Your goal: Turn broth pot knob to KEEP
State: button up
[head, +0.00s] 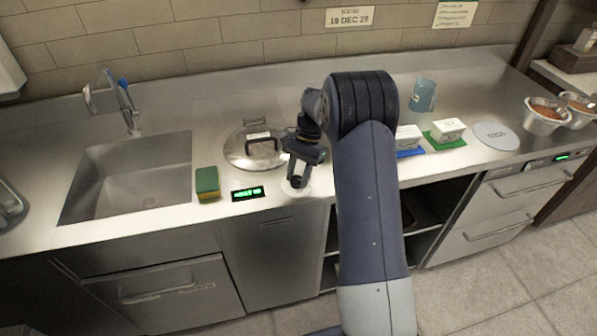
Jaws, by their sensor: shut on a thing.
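The broth pot, under a round steel lid (240,155) with a dark handle, is set into the counter left of my gripper. A small black display (248,194) with green lettering, too small to read, lies in front of it. My gripper (297,182) points down at the counter's front edge, right of the display, and is shut on the knob. The knob is mostly hidden by the fingers; a pale round dial plate (297,191) shows around it. Its markings and the knob's pointing direction cannot be made out.
A green and yellow sponge (207,184) lies left of the display, beside the sink (130,180). Right of my arm are a blue cup (423,95), white boxes on blue and green mats, a round grey disc (495,136) and bowls of food (543,116).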

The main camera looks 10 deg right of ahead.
jog(key=n+h, duration=0.1)
jog(key=n, duration=0.1)
jog(key=n+g, duration=0.1)
jog(key=n, duration=0.2)
jog(key=shift+w+a+n+h+p, duration=0.1)
jog(key=shift+a+n+h+p, duration=0.05)
jog(key=shift+n+h+p, duration=0.2)
jog(key=n+h, duration=0.2)
jog(key=n, duration=0.3)
jog(key=shift+a, duration=0.15)
jog(key=shift+n, duration=0.35)
jog(key=o, duration=1)
jog(key=shift+g, duration=0.3)
jog(key=shift+c, duration=0.2)
jog(key=b+v, duration=0.1)
jog(key=v, duration=0.9)
jog(key=shift+r, duration=0.4)
jog(key=shift+a, duration=0.1)
